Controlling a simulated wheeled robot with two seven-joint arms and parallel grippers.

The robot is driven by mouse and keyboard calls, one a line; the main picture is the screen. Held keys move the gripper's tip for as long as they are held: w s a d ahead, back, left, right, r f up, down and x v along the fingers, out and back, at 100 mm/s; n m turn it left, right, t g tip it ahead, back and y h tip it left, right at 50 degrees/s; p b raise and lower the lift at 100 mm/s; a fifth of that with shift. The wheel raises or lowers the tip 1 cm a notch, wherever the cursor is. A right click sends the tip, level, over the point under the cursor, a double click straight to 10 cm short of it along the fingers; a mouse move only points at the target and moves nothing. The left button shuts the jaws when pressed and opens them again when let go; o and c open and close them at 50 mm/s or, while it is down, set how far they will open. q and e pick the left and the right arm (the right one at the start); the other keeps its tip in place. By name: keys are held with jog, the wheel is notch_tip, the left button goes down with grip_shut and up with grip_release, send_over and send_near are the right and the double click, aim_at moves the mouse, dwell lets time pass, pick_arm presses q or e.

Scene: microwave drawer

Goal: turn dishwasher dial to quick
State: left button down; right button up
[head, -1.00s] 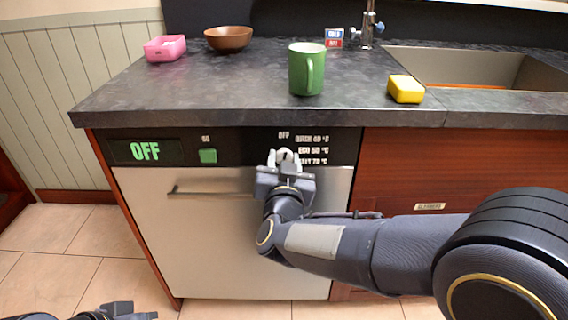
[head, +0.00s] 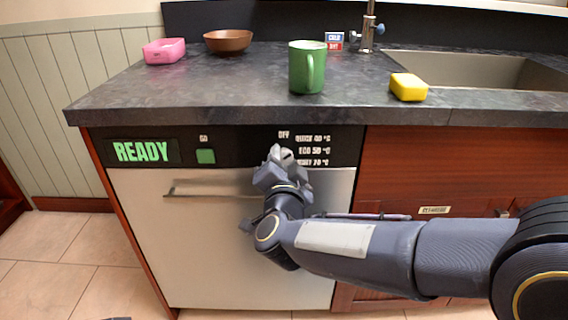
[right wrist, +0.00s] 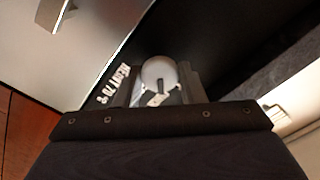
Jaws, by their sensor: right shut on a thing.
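The dishwasher (head: 220,240) has a black control panel with a green display (head: 141,151) reading READY. My right gripper (head: 280,160) is shut on the dial at the panel's right side. The fingers hide most of the dial in the head view. In the right wrist view the round grey dial (right wrist: 158,72) sits between the fingers, with a white pointer mark on its face. Labels for OFF, QUICK, ECO and HEAVY (head: 313,150) stand above and right of the dial. Only a dark sliver of my left gripper (head: 118,318) shows at the bottom edge.
A green square button (head: 206,156) and a bar handle (head: 200,190) are left of my right gripper.

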dwell(0.3)
jog(key=o, duration=1)
jog(key=shift+s, duration=0.1)
jog(key=s+p, duration=0.1)
jog(key=s, duration=0.6)
jog(key=shift+s+p, duration=0.35)
jog(key=shift+p, duration=0.05)
